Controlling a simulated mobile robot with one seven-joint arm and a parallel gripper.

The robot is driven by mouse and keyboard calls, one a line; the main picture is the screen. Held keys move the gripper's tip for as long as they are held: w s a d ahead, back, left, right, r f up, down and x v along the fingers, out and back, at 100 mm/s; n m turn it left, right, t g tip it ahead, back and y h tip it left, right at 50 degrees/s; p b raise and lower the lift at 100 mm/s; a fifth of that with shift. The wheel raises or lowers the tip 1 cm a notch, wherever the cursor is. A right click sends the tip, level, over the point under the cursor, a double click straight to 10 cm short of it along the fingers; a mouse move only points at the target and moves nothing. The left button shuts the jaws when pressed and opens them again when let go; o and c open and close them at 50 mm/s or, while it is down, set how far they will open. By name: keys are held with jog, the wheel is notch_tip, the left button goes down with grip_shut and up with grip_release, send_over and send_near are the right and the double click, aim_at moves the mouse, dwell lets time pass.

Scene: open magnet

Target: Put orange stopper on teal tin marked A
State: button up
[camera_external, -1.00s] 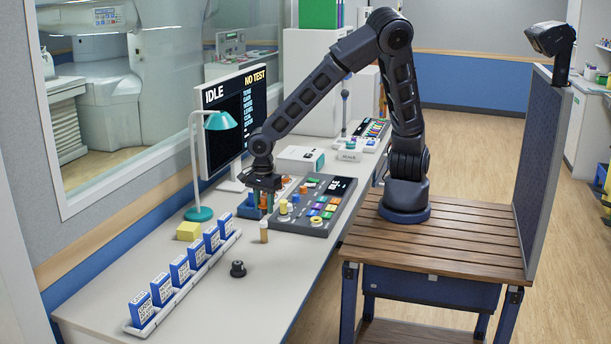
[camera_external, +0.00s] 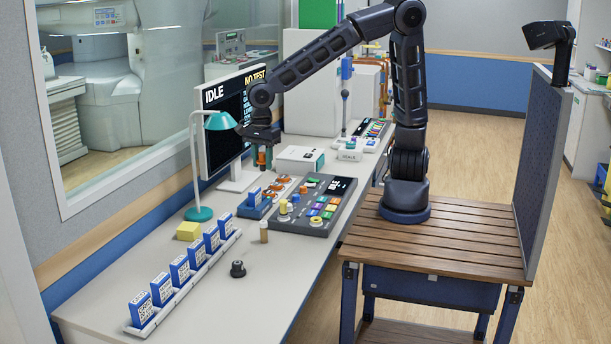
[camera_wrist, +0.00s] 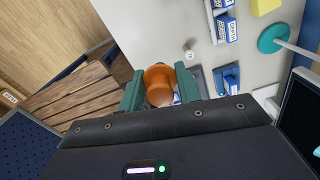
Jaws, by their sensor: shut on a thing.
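My gripper (camera_external: 262,155) is in the air above the bench, in front of the monitor. In the wrist view its two teal fingers (camera_wrist: 160,88) are shut on the orange stopper (camera_wrist: 159,80), one finger on each side. The stopper also shows small between the fingers in the external view (camera_external: 261,158). Nothing under the stopper touches it that I can see. I cannot make out a teal tin marked A in either view; it may be hidden or too small to tell.
A control panel (camera_external: 325,187), a blue holder (camera_external: 251,210) and a small tan-capped bottle (camera_external: 264,232) stand below my gripper.

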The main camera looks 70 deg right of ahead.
notch_tip(320, 180, up, 15)
jog(key=w+d+r+m, duration=0.2)
jog(key=w+d+m, duration=0.2)
jog(key=w+d, duration=1.55)
jog(key=w+d+m, duration=0.2)
jog(key=w+d, duration=0.1)
jog(key=d, duration=0.8)
jog(key=w+d+m, duration=0.2)
jog(key=w+d, duration=0.1)
jog(key=d, duration=0.9)
jog(key=s+d+m, duration=0.2)
jog(key=d, duration=1.6)
jog(key=s+d+m, duration=0.2)
jog(key=s+d, duration=0.1)
jog(key=d, duration=1.4)
jog(key=m, duration=0.4)
send_over(351, 142)
notch_tip(351, 142, down, 3)
notch_tip(351, 142, down, 38)
jog(key=shift+a+r, duration=0.1)
jog(key=shift+r, duration=0.05)
